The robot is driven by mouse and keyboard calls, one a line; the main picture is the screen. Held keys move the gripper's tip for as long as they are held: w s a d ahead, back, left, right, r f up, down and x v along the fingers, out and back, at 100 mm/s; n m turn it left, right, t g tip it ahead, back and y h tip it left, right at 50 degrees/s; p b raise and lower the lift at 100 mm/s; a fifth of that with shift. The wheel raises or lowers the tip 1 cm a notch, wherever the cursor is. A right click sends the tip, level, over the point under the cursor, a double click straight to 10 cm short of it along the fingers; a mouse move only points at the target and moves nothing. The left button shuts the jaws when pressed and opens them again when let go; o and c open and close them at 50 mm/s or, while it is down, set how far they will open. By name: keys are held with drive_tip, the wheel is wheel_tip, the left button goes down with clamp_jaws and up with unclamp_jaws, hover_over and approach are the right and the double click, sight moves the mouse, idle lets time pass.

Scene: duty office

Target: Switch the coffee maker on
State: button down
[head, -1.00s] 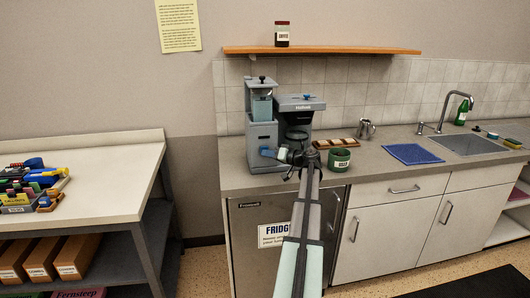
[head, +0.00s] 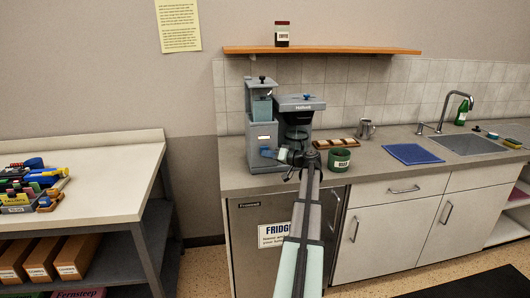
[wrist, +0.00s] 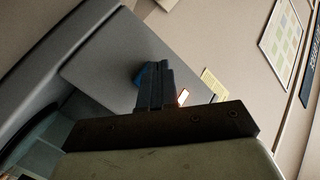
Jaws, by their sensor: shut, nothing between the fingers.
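The grey coffee maker (head: 299,103) stands on the counter at the wall, with a tall grey left column. A small orange-white light (head: 264,137) glows on the column's front; a bright glow (wrist: 183,97) also shows beside the fingers in the wrist view. Below the light is a blue part (head: 265,153), which looks like the switch; it also shows behind the fingertips in the wrist view (wrist: 139,74). My gripper (wrist: 157,66) is shut and empty, its tips at the blue part. The fingers hide much of it, so I cannot tell whether they touch it.
A green mug (head: 339,160) stands just right of my wrist. A wooden tray (head: 336,142), a metal jug (head: 365,130) and a blue mat (head: 412,153) lie farther right. The shelf (head: 350,50) with a jar (head: 282,34) is above.

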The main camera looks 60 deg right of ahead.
drive_tip(key=shift+s+a, duration=0.3)
drive_tip(key=shift+a, duration=0.05)
drive_tip(key=shift+s, duration=0.1)
drive_tip(key=s+a, duration=0.4)
drive_tip(key=shift+a, duration=0.1)
idle(0.6)
